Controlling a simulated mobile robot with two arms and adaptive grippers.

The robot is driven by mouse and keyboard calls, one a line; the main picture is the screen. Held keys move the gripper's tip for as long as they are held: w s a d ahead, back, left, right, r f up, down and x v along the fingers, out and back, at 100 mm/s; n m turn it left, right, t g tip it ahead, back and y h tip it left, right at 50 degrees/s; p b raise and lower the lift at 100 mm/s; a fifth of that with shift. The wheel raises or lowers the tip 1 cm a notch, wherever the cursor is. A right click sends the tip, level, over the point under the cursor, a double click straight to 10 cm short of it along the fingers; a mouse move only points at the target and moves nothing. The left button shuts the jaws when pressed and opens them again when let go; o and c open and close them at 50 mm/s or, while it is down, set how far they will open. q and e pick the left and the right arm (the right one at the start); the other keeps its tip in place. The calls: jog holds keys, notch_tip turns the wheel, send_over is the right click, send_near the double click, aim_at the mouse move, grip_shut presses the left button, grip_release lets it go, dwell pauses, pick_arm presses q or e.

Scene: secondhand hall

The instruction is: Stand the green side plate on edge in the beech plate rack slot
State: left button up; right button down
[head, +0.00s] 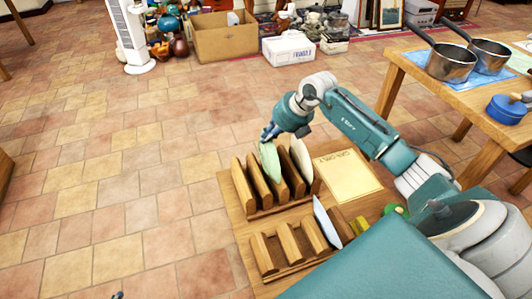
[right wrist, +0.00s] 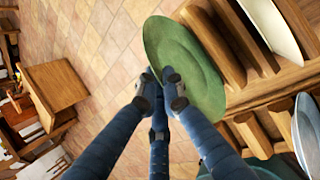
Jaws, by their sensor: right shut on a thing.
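The green side plate (head: 270,162) is on edge, steeply tilted, among the dividers of the rear wooden rack (head: 252,214). My right gripper (head: 268,134) is shut on its upper rim. In the right wrist view the fingers (right wrist: 158,78) pinch the near edge of the green plate (right wrist: 185,62), beside the wooden dividers. I cannot tell whether its lower edge rests in a slot. A cream plate (head: 301,158) stands in the same rack at the right. A small dark tip, perhaps my left gripper (head: 117,295), shows at the bottom edge; its jaws are hidden.
A front wooden rack (head: 265,252) holds a pale blue plate (head: 325,222). A yellow card (head: 346,176) lies right of the rear rack. A table with two pans (head: 450,66) stands at the right. Boxes (head: 225,40) stand at the back. The tiled floor at left is clear.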

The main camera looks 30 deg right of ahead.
pick_arm(q)
jog(key=shift+s+a+f+g, duration=0.3)
jog(key=shift+s+f, duration=0.2)
jog(key=shift+s, duration=0.2)
jog(key=shift+w, duration=0.15)
dwell(0.4)
jog(key=shift+w+d+r, duration=0.15)
jog(key=shift+w+r, duration=0.05)
jog(key=shift+w, duration=0.05)
pick_arm(e)
jog(key=shift+f, duration=0.1)
pick_arm(q)
jog(key=shift+w, duration=0.1)
jog(key=shift+w+d+r+t, duration=0.3)
jog(key=shift+w+r+t, duration=0.2)
jog(key=shift+w, duration=0.15)
pick_arm(e)
jog(key=shift+f, duration=0.25)
pick_arm(q)
jog(key=shift+w, duration=0.1)
jog(key=shift+w+d+r, duration=0.1)
jog(key=shift+w+r, duration=0.2)
jog(key=shift+w, duration=0.05)
pick_arm(e)
jog(key=shift+f, duration=0.15)
